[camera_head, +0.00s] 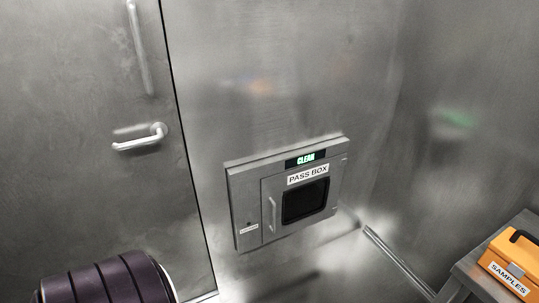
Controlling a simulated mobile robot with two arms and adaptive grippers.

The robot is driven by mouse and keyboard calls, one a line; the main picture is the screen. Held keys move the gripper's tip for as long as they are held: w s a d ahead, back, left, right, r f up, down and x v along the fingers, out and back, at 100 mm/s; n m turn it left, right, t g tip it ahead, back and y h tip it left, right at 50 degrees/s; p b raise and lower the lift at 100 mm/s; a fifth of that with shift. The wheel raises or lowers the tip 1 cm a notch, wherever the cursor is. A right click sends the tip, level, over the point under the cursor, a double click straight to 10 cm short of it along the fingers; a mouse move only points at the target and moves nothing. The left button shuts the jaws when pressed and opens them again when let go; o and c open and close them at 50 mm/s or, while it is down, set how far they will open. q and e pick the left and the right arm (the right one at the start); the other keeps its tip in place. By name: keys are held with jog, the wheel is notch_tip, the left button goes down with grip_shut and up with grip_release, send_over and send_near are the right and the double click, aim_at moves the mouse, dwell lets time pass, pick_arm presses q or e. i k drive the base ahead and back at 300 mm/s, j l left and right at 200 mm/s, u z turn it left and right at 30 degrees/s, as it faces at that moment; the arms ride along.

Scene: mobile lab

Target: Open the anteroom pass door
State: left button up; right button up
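The pass box (243,213) is a grey metal unit set on the back wall, a little right of the middle. Its door (274,229) appears shut and flush with the frame. The door has a dark window (305,200), a "PASS BOX" label (308,174) and a vertical bar handle (271,214) on its left side. A lit green sign (306,159) above the door seems to read "CLEAR". Neither of my grippers is in view.
A large metal door (80,200) with a lever handle (140,137) stands shut at left. An orange "SAMPLES" case (512,262) sits on a grey table (463,275) at lower right. The floor below the pass box looks clear.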

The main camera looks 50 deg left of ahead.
aim_at(308, 200)
jog(key=u, duration=1.2)
